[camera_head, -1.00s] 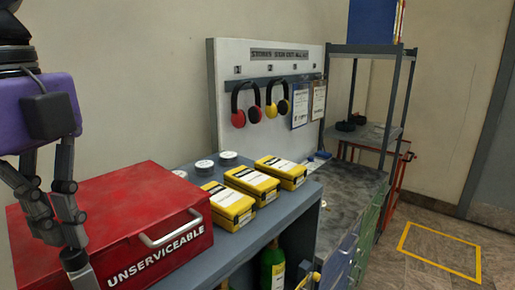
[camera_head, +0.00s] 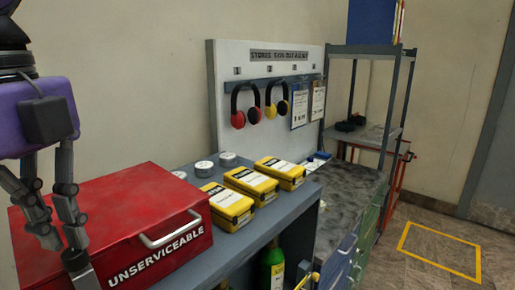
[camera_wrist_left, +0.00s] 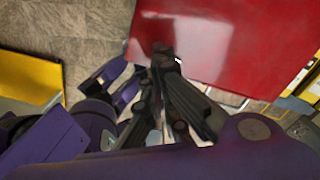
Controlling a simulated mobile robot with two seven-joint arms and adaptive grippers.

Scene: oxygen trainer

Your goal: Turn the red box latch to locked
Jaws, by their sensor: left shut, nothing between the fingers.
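The red box (camera_head: 110,218) marked UNSERVICEABLE sits at the near left end of the grey bench, lid down, with a silver handle (camera_head: 170,230) on its front. My left gripper (camera_head: 64,252) is in front of the box's left part and hides some of its front face. Its fingers are shut with nothing held. In the left wrist view the gripper (camera_wrist_left: 168,55) overlaps the edge of the red box (camera_wrist_left: 225,40); whether it touches cannot be told. I cannot make out the latch clearly; it may be behind the fingers.
Several yellow cases (camera_head: 229,205) stand on the bench (camera_head: 262,226) right of the box, with small round tins (camera_head: 204,168) behind. Ear defenders (camera_head: 245,105) hang on the back board. A green bottle (camera_head: 271,268) stands below. Floor is open at the right.

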